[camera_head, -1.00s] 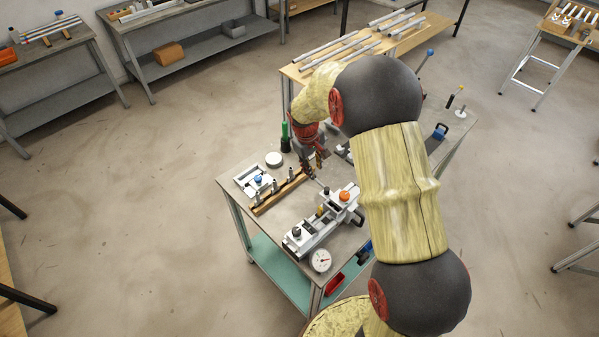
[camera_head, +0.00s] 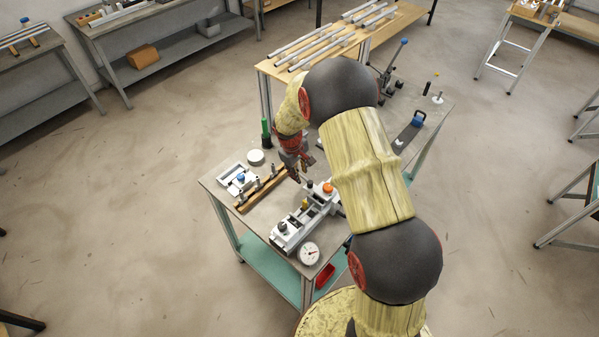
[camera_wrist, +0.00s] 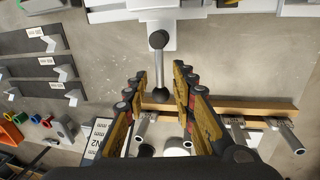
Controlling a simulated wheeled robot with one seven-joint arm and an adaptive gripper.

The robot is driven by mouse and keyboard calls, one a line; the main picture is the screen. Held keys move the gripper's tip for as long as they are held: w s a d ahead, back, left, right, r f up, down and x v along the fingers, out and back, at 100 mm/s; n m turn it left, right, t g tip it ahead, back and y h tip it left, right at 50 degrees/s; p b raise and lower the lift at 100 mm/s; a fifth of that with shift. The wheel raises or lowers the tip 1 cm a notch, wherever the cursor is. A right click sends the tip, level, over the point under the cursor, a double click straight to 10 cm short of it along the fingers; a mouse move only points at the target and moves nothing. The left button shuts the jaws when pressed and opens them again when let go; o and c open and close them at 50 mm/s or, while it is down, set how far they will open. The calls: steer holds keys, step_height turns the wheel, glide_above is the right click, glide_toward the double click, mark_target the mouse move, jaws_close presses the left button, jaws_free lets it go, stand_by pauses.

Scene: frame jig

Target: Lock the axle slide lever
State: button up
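The white axle jig (camera_head: 292,222) stands on the workbench, with an orange knob, a yellow part and a dark knob on it. In the wrist view a lever (camera_wrist: 158,66) with a grey rod runs from a black round cap by the white fixture (camera_wrist: 183,13) down between my fingers, where a dark ball end shows. My gripper (camera_wrist: 159,76) is open, its fingers on both sides of the rod, with clear gaps. In the head view my gripper (camera_head: 300,173) is just beyond the jig's orange-knob end. Whether the lever is locked cannot be told.
A wooden strip (camera_head: 258,193) with several metal pins lies beside the jig and shows below the fingers in the wrist view (camera_wrist: 255,108). A dial gauge (camera_head: 309,253), a white round puck (camera_head: 256,157) and a green-topped tool (camera_head: 266,130) stand nearby on the bench.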

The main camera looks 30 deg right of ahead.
steer(key=shift+c, duration=1)
steer(key=c, duration=0.4)
steer(key=shift+w, duration=0.1)
jaws_close()
